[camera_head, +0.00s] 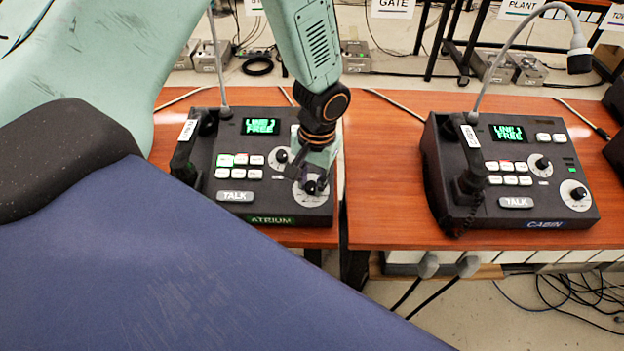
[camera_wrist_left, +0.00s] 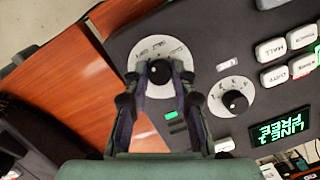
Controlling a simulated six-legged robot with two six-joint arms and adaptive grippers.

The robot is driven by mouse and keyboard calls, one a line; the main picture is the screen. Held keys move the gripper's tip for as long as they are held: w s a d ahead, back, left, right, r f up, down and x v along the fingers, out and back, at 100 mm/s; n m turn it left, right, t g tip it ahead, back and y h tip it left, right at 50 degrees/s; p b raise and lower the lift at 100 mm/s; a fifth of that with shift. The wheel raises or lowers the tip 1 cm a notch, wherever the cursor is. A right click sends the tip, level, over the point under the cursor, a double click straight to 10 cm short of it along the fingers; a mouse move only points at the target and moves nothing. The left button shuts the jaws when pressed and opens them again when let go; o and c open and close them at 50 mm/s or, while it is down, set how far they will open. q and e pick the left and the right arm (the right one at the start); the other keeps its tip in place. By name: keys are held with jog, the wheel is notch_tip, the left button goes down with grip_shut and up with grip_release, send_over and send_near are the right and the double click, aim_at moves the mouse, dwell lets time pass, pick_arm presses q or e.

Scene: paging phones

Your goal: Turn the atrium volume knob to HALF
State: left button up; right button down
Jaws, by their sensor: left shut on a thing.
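The atrium phone (camera_head: 205,185) is a dark desk console with a green ATRIUM label on its front edge. It has two black knobs on white dials. My left gripper (camera_head: 312,182) points down at the larger dial, at the near right corner. In the left wrist view, its two fingers (camera_wrist_left: 160,78) are shut on that dial's black knob (camera_wrist_left: 159,72), one on each side. The dial's printed words (camera_wrist_left: 163,49) are too small to read, and the knob's pointer setting is unclear. The smaller knob (camera_wrist_left: 235,100) stands free beside it. My right gripper is not in view.
A similar CABIN phone (camera_head: 512,185) stands on the wooden desk (camera_head: 385,190) to the right, past a gap between desks. The atrium handset (camera_head: 184,150) and a gooseneck microphone (camera_head: 216,60) rise at the console's left. Its screen (camera_head: 260,127) reads LINE 1 FREE.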

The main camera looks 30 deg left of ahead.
pick_arm(q)
jog(key=shift+a, duration=0.1)
grip_shut()
jog(key=shift+m+p, duration=0.55)
jog(key=shift+m, duration=0.35)
jog(key=shift+m+y, duration=0.3)
jog(key=shift+m, duration=0.5)
jog(key=shift+m+y+p, duration=0.3)
jog(key=shift+m, duration=1.8)
jog(key=shift+y, duration=0.3)
